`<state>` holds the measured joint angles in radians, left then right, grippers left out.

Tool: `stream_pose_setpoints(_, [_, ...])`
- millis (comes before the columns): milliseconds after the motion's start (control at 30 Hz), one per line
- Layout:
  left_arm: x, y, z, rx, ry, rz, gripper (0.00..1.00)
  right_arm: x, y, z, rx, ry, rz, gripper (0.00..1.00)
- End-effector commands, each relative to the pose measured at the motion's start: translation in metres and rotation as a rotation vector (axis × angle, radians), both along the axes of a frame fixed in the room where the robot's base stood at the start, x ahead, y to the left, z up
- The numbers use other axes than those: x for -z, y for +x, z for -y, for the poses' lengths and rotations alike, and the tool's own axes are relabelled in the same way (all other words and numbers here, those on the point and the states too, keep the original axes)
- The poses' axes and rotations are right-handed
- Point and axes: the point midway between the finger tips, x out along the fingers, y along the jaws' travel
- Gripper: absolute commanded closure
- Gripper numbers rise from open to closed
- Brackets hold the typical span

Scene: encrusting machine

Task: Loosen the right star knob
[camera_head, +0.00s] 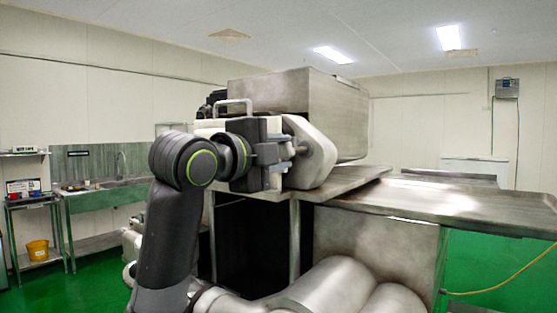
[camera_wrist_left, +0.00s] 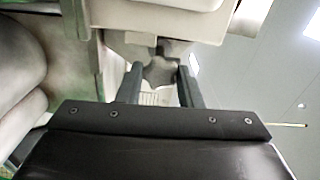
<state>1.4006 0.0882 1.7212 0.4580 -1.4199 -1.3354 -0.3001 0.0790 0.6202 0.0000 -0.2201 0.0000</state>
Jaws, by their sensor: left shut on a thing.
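A dark grey star knob (camera_wrist_left: 160,72) shows in the left wrist view below a pale machine housing, with its lobes between my two fingers. My left gripper (camera_wrist_left: 160,85) is shut on this knob, one finger on each side of it. In the head view my left gripper (camera_head: 288,150) is at the left end of the encrusting machine (camera_head: 325,100), beside a rounded pale housing (camera_head: 318,152). There the knob is mostly hidden by the gripper. Whether it is the right one of the knobs cannot be told from these views. My right gripper is not in view.
A metal worktop (camera_head: 450,200) extends right of the machine. Large pale cylinders (camera_head: 330,290) lie close below the arm. Green floor is clear between.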

Motion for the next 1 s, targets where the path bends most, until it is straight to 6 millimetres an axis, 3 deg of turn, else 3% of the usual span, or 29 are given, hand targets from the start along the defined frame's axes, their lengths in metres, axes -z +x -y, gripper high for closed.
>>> stream_pose_setpoints(533, [0.0017, 0.0004, 0.0003, 0.001, 0.021, 0.009, 0.9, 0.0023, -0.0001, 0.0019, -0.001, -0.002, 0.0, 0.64])
stream_pose_setpoints(567, [0.0017, 0.0004, 0.0003, 0.001, 0.021, 0.009, 0.65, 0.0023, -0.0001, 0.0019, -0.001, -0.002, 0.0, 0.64])
stream_pose_setpoints(700, [0.0014, 0.0003, 0.0003, 0.001, 0.02, 0.01, 0.46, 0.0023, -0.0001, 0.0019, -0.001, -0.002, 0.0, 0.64])
stream_pose_setpoints(1000, [0.0008, -0.0005, -0.0005, 0.0, 0.018, 0.012, 0.45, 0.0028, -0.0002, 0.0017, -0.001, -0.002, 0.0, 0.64])
